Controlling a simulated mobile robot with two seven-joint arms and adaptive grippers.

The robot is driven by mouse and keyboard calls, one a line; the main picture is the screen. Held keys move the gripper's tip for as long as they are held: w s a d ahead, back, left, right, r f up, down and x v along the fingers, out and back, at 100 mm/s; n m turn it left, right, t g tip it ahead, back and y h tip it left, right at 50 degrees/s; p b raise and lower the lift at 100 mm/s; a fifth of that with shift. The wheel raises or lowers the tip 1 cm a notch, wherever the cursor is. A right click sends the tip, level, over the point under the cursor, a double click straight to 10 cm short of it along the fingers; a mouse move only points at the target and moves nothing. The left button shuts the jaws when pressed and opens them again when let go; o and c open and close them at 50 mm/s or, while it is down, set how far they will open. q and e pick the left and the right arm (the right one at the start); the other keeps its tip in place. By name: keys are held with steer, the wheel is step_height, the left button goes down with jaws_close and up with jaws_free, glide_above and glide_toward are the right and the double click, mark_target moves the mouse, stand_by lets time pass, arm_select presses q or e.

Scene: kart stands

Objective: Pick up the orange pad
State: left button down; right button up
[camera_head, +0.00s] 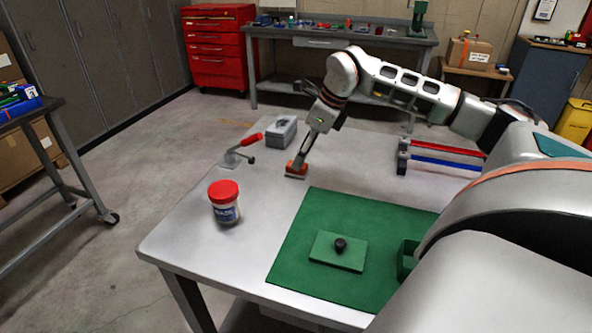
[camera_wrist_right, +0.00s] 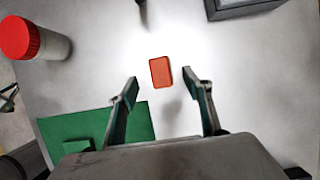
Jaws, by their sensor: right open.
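The orange pad (camera_head: 296,168) is a small flat block lying on the grey workbench. In the right wrist view the orange pad (camera_wrist_right: 160,72) lies alone on the bare top, ahead of the fingertips and roughly centred between them. My right gripper (camera_head: 300,158) points down at the pad in the head view, and its fingertips overlap the pad there. In the right wrist view my right gripper (camera_wrist_right: 165,88) is open, its two fingers spread wide with nothing between them. My left gripper is not in view.
A white jar with a red lid (camera_head: 224,202) stands at the left. A red-handled clamp (camera_head: 244,148) and a grey box (camera_head: 281,135) are behind. A green mat (camera_head: 300,262) bears a green plate with a black knob (camera_head: 338,251). Red and blue bars (camera_head: 440,155) lie right.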

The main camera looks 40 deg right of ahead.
steer(key=x, duration=0.4)
steer(key=shift+w+f+b, duration=0.1)
steer(key=shift+f+b, duration=0.2)
steer(key=shift+b, duration=0.05)
steer(key=shift+w+f, duration=0.1)
steer(key=c, duration=1.2)
